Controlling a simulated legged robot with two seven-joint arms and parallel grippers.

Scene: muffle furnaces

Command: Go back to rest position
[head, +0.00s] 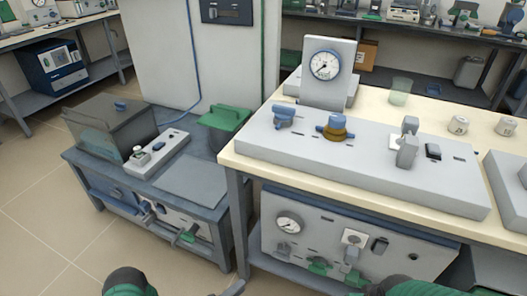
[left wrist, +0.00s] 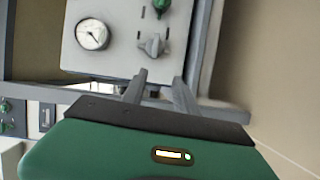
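The muffle furnace on the right has a pale control panel (head: 350,150) on a cream-topped bench, with knobs and a gauge (head: 324,65) standing behind it. A lower front panel (head: 340,232) has another gauge and several knobs. My left gripper (left wrist: 158,88) shows in the left wrist view with its two grey fingers apart and nothing between them. Beyond them is a pale panel with a gauge (left wrist: 92,35), a green knob (left wrist: 158,5) and a grey knob (left wrist: 154,44). In the head view only a grey tip of it (head: 234,288) shows at the bottom edge. My right gripper's fingers are out of view.
A low blue-grey bench (head: 150,190) on the left carries a glass-sided box (head: 110,128) and a small switch box (head: 157,154). Tiled floor (head: 45,225) is free at the left.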

